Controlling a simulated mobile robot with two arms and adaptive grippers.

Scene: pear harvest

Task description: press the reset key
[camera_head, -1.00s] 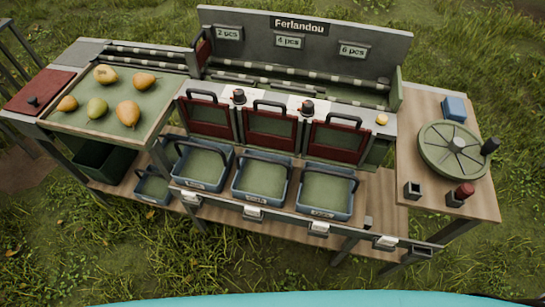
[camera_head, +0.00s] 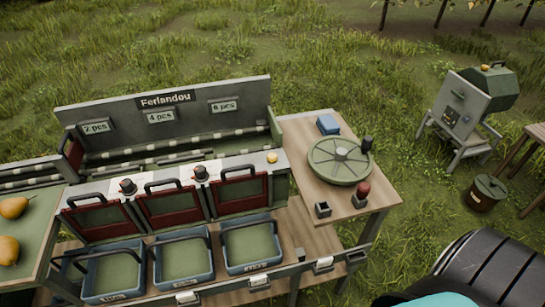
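No key marked reset can be read in this view. A small yellow button (camera_head: 272,157) sits on the right end of the sorting bench's ledge. A grey machine (camera_head: 470,90) with a dark green drum stands on the grass at the right. Its sloped front has a dark control panel (camera_head: 450,117) with small controls too small to read. A yellow piece (camera_head: 485,67) shows on its top. Neither of my grippers is in view.
The bench holds red-framed gates (camera_head: 240,193) above blue baskets (camera_head: 250,245). A side table (camera_head: 307,165) carries a green turntable (camera_head: 340,160), a red-topped knob (camera_head: 362,190) and a blue box (camera_head: 328,124). A lidded pot (camera_head: 486,192) stands right.

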